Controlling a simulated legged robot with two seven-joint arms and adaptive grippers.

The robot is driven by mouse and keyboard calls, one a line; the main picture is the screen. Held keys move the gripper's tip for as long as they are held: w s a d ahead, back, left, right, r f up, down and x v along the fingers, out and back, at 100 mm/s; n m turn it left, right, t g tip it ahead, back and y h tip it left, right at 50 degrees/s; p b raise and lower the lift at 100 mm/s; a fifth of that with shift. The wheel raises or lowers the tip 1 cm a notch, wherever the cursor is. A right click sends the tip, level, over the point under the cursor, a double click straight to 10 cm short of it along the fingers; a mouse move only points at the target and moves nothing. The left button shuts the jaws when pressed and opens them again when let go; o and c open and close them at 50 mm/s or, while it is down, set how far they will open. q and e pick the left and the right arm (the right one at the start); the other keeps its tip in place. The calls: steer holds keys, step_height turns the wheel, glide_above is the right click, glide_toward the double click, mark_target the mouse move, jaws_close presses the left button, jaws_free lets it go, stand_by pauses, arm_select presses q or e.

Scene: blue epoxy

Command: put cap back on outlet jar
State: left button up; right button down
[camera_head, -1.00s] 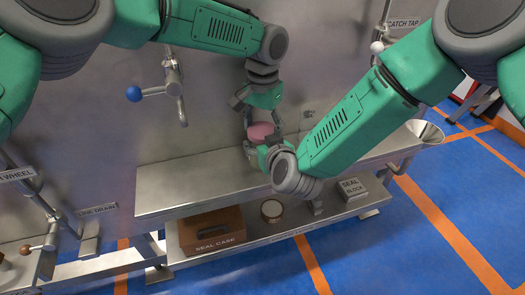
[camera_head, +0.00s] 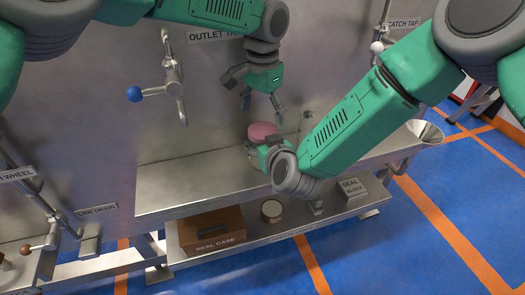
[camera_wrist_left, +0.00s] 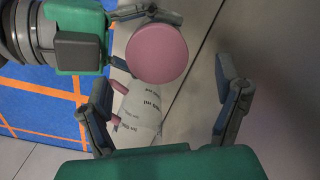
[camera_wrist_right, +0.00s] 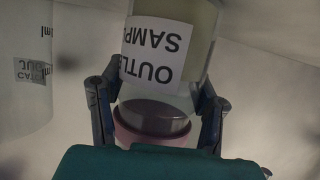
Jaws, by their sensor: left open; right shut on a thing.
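The pink round cap (camera_head: 263,131) is held by my right gripper (camera_head: 262,146) above the steel bench. In the left wrist view the cap (camera_wrist_left: 157,53) shows its flat top. In the right wrist view the cap (camera_wrist_right: 155,128) sits between the right fingers, its dark underside facing the outlet jar (camera_wrist_right: 165,50). The jar's label appears upside down there. I cannot tell whether cap and jar touch. My left gripper (camera_head: 262,98) is open and empty just above the cap.
A clear catch jug (camera_wrist_right: 25,75) stands near the jar, and a vessel with ml marks (camera_wrist_left: 141,108) shows beyond the cap. The steel bench (camera_head: 165,195) is bare at left. A blue-knobbed tap (camera_head: 135,94) is on the wall. The seal case (camera_head: 212,232) is on the lower shelf.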

arm_select(q)
steer(key=shift+r, duration=1.85)
arm_select(e)
steer(key=shift+f, duration=0.1)
steer(key=shift+c, duration=2.3)
jaws_free()
steer(key=v, duration=1.1)
steer(key=shift+s+d, duration=0.2)
steer(key=shift+s, duration=0.2)
